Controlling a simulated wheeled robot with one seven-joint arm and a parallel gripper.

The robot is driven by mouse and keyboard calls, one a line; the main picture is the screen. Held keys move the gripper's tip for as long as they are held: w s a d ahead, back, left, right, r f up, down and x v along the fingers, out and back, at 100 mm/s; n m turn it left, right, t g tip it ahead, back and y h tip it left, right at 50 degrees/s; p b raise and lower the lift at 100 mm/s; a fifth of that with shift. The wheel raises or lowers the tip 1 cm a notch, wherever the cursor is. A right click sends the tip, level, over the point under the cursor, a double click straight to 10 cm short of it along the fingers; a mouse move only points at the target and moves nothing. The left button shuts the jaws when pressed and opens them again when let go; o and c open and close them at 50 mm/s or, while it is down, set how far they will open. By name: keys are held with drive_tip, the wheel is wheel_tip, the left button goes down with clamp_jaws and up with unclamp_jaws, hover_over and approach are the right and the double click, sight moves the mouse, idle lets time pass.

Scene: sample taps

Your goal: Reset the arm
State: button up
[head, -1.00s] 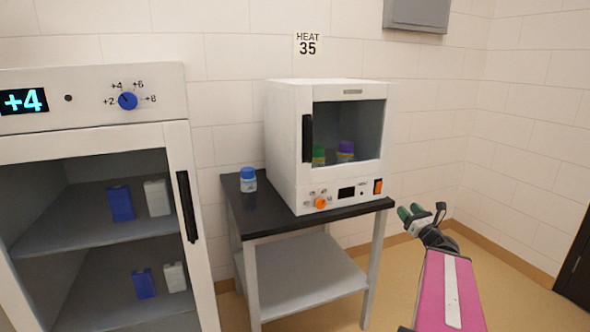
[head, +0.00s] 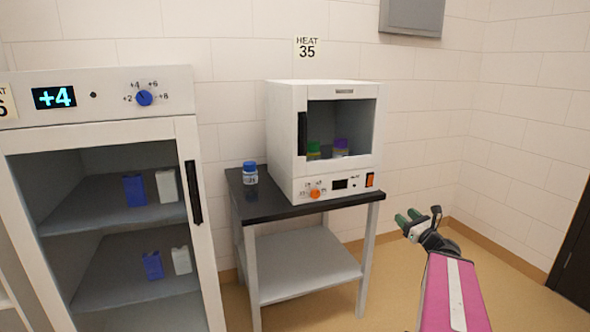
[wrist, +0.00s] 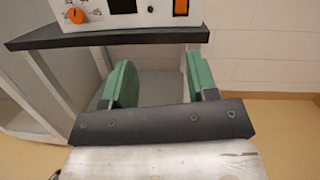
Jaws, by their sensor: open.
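My gripper (head: 408,217) is out at the right in the head view, in the air to the right of the small table and apart from it. Its two green fingers show in the wrist view (wrist: 160,85), spread apart with nothing between them. My pink arm reaches up to it from the bottom of the head view.
The black-topped table (head: 275,207) holds a white heater (head: 287,140) with green- and purple-capped bottles behind its front. A blue-capped bottle (head: 250,178) stands left of it. A white cooler (head: 110,143) showing +4 stands at left. Floor at right is free.

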drive_tip(key=s+a+f+n+g+y, duration=0.1)
drive_tip(key=a+f+n+g+y, duration=0.1)
drive_tip(key=a+f+n+g, duration=1)
drive_tip(key=s+a+f+n+g+h, duration=0.6)
drive_tip(key=s+a+f+n+h, duration=0.2)
drive_tip(key=n, duration=0.9)
wheel_tip(320, 180, down, 4)
drive_tip(key=h, duration=0.2)
drive_tip(key=shift+r+n+h, duration=0.15)
drive_tip(key=shift+n+h, duration=0.15)
